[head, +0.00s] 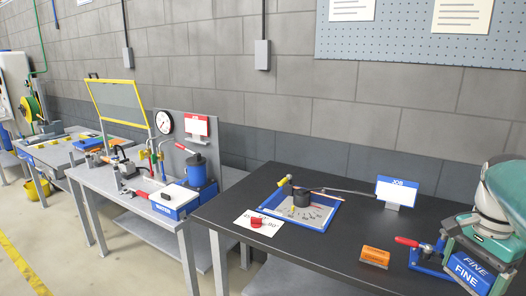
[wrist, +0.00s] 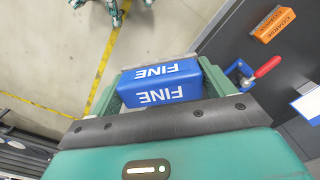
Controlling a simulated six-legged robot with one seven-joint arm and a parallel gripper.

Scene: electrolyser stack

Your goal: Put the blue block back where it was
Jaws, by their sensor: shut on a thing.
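The blue block (wrist: 160,84), lettered FINE in white, is between the fingers of my gripper (wrist: 160,80) in the wrist view. In the head view the blue block (head: 468,273) is at the lower right, held by my gripper (head: 478,258) by the right end of the black table. The gripper is shut on the block. Whether the block touches anything below cannot be told. An orange block (head: 375,257) lettered COARSE lies on the black table, left of my gripper; it also shows at the upper right of the wrist view (wrist: 273,24).
A blue clamp with a red handle (head: 407,242) stands on the black table (head: 345,222) between the orange block and my gripper. A blue-rimmed tray (head: 322,227), a white card with a red item (head: 258,222) and a JOB sign (head: 397,190) are further left and back.

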